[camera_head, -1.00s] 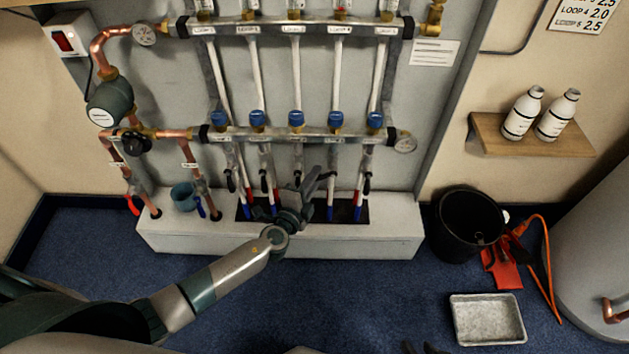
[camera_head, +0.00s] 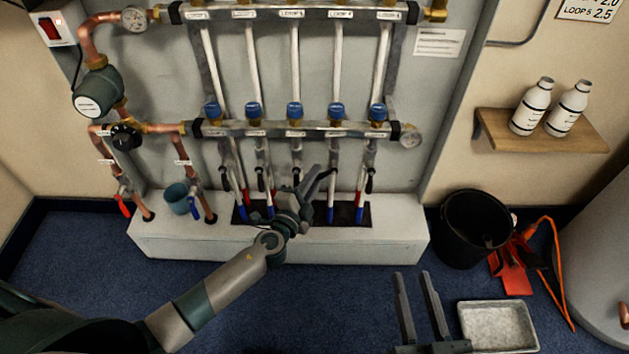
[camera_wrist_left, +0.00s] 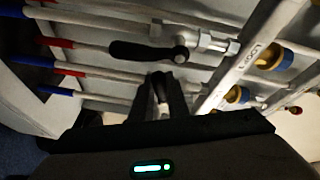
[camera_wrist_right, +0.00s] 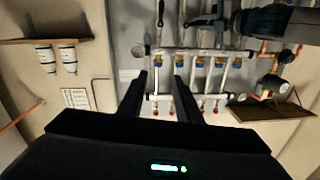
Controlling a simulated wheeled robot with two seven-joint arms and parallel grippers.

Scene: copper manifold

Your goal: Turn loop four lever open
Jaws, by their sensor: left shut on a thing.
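The copper manifold's lower bar (camera_head: 270,130) carries several loop valves with blue caps and black levers below. My left gripper (camera_head: 318,180) is at the fourth loop's pipe, under its blue cap (camera_head: 336,111). Its jaws (camera_wrist_left: 160,85) are shut on a small dark part, which looks like the loop four lever; the fingers mostly hide it. In the left wrist view a neighbouring black lever (camera_wrist_left: 140,51) lies along its pipe, apart from the fingers. My right gripper (camera_head: 413,275) is open and empty, in front of the white plinth and well away from the levers.
The white plinth (camera_head: 280,245) runs below the pipes. A black bucket (camera_head: 472,230), a grey tray (camera_head: 500,325) and red-orange gear (camera_head: 512,265) are on the floor at right. A shelf (camera_head: 490,130) holds two white bottles. Blue floor is free in front.

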